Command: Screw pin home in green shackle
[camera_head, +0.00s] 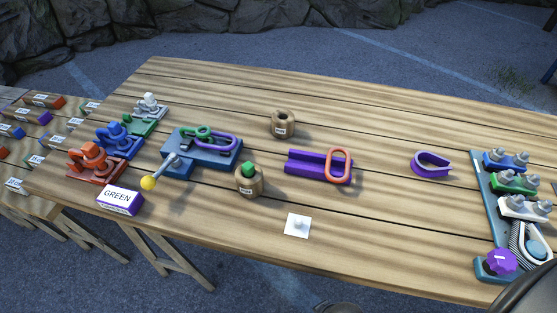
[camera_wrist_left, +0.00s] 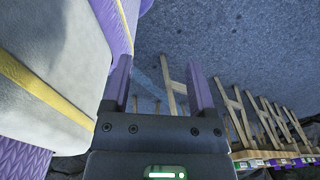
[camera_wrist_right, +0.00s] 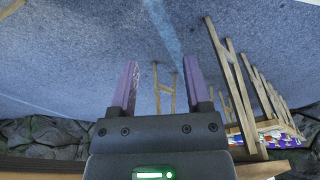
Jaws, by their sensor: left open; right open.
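In the head view a green shackle (camera_head: 196,132) lies on a blue fixture (camera_head: 203,156) at left of centre, with a purple link (camera_head: 220,141) at its right. Whether a pin sits in the shackle is too small to tell. A lever with a yellow ball knob (camera_head: 148,183) stands at the fixture's front. A brown pot (camera_head: 249,183) with a green top (camera_head: 248,169) stands to its right. My left gripper (camera_wrist_left: 157,75) is open and empty in the left wrist view. My right gripper (camera_wrist_right: 161,75) is open and empty in the right wrist view. Neither is near the shackle.
A box marked GREEN (camera_head: 119,201) lies in front of red, blue and green stands. A second brown pot (camera_head: 283,124), a purple block (camera_head: 303,165) with an orange link (camera_head: 339,166), a purple shackle (camera_head: 431,163) and a rack (camera_head: 489,220) occupy the table. The table's front middle holds a white card (camera_head: 297,226).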

